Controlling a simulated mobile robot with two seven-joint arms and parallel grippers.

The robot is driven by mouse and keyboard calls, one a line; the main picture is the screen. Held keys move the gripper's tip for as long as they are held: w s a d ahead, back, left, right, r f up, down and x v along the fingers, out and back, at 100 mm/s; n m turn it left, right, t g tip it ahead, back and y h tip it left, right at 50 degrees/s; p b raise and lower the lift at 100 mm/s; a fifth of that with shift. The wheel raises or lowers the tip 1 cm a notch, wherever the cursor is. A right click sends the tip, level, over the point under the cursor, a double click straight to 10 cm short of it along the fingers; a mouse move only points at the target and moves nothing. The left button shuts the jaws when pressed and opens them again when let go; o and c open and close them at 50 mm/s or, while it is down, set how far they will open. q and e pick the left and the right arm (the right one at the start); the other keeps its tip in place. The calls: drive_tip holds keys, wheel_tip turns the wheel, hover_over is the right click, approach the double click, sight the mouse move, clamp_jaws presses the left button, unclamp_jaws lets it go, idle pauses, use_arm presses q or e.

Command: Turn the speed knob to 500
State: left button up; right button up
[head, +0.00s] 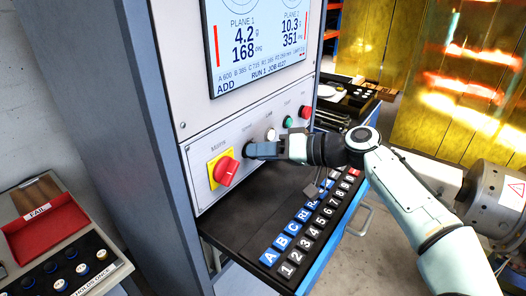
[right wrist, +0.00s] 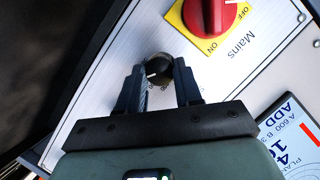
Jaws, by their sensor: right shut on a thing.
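The speed knob (right wrist: 159,67) is black with a white pointer mark and sits on the light control panel (head: 196,158). In the right wrist view my right gripper (right wrist: 158,78) has one finger on each side of the knob and is shut on it. The scale around the knob is mostly covered by the fingers and too small to read. In the head view my right gripper (head: 256,150) reaches the panel from the right and hides the knob. My left gripper is not in view.
A red mains switch (head: 226,171) on a yellow plate is left of the knob. White, green (head: 288,122) and red buttons are to its right. A screen (head: 258,45) is above. A shelf of lettered and numbered tiles (head: 298,228) lies below. A fail tray (head: 52,225) stands at left.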

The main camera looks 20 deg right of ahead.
drive_tip(key=shift+w+d+f+m+y+b, duration=0.1)
drive_tip(key=shift+m+y+b, duration=0.15)
drive_tip(key=shift+m+y, duration=0.95)
drive_tip(key=shift+d+f+m+y+b, duration=0.1)
drive_tip(key=shift+m+y+b, duration=0.25)
drive_tip(key=shift+m, duration=1.55)
drive_tip(key=o, duration=1)
drive_tip(key=shift+o, duration=0.2)
drive_tip(key=f+v, duration=0.1)
drive_tip(key=v, duration=1.2)
drive_tip(key=shift+d+r, duration=0.2)
drive_tip(key=shift+r, duration=0.1)
